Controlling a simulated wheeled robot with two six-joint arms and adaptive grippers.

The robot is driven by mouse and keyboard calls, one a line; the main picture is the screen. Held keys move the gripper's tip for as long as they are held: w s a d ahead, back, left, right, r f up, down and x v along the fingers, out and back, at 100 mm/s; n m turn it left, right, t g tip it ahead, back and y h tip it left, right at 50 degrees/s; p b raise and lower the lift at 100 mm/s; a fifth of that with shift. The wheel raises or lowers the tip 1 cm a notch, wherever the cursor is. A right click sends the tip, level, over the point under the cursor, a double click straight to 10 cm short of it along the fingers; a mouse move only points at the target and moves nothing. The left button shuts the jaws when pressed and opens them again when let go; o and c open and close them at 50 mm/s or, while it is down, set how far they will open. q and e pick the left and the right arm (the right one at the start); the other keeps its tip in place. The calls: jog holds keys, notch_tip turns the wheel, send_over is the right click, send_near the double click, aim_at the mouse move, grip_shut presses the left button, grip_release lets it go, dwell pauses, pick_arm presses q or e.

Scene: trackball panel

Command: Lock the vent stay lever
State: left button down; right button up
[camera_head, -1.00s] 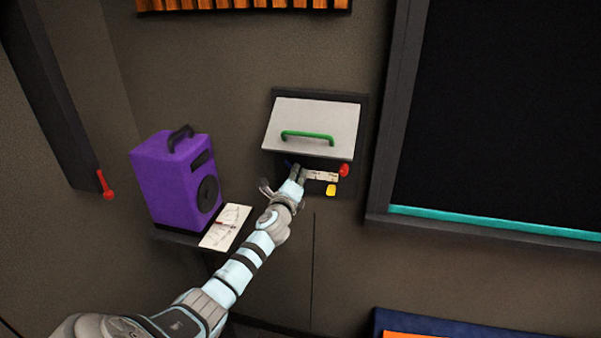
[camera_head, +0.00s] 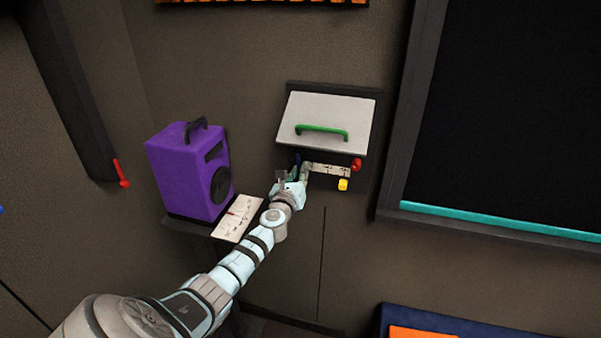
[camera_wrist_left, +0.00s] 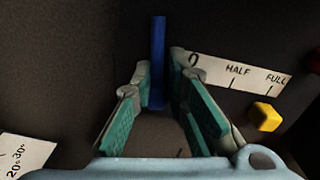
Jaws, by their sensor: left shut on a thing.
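An upright blue lever (camera_head: 297,159) stands at the left end of a white scale strip (camera_head: 330,170), below a pale flap (camera_head: 315,108) with a green handle (camera_head: 321,131). In the left wrist view the lever (camera_wrist_left: 158,55) rises between the teal-padded fingers of my left gripper (camera_wrist_left: 163,88), near the 0 mark of the scale (camera_wrist_left: 238,72), which also reads HALF and FULL. In the head view my left gripper (camera_head: 297,172) is at the lever, shut on it. The lever's lower end is partly hidden by the fingers. My right gripper is not in view.
A red knob (camera_head: 356,164) and a yellow block (camera_head: 343,185) sit at the scale's right end. A purple speaker (camera_head: 187,170) and a white marked card (camera_head: 238,217) are on a shelf at left. A large dark framed panel (camera_head: 510,110) is at right.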

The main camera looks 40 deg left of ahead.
pick_arm(q)
jog(key=shift+f+m, duration=0.1)
jog(key=shift+m, duration=0.2)
jog(key=c, duration=1.8)
grip_release()
jog(key=shift+s+a, duration=0.1)
jog(key=shift+o, duration=0.6)
jog(key=shift+s+a, duration=0.1)
jog(key=shift+a, duration=0.05)
jog(key=v, duration=1.2)
